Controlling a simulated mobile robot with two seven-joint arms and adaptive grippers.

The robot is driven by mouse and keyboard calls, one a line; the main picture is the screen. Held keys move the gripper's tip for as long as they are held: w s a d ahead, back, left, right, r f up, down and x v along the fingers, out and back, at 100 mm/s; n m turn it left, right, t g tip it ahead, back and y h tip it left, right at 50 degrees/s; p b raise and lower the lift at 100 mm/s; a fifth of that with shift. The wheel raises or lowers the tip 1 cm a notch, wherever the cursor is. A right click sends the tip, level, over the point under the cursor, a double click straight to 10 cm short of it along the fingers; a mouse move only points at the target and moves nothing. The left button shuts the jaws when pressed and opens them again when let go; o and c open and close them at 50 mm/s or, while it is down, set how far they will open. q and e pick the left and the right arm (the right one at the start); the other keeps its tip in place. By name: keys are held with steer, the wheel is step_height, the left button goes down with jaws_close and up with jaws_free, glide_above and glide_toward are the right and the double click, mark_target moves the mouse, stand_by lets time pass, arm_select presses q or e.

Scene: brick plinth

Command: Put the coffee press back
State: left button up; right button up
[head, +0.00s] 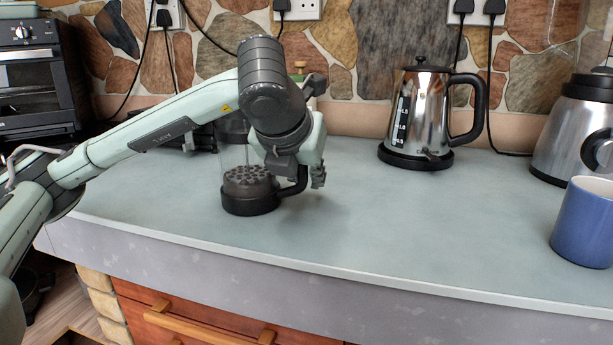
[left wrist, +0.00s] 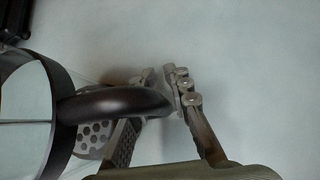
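The coffee press (head: 249,190) has a clear glass body, a dark base and a black side handle. It is upright near the left of the counter, on it or just above it; I cannot tell which. My left gripper (head: 318,176) is at the handle, on the press's right side, and my wrist hides part of the glass and lid. In the left wrist view, the black handle (left wrist: 112,103) runs between the fingers of my left gripper (left wrist: 166,88), which are close together on it. The press's round rim is at the left there. My right gripper is not in view.
A steel kettle (head: 420,115) stands at the back, and a blue mug (head: 585,222) and a steel appliance (head: 570,130) stand at the right. A black oven (head: 35,75) is at the far left. The middle of the counter (head: 420,225) is clear.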

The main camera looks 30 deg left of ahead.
arm_select(q)
steer(key=shift+o, duration=0.9)
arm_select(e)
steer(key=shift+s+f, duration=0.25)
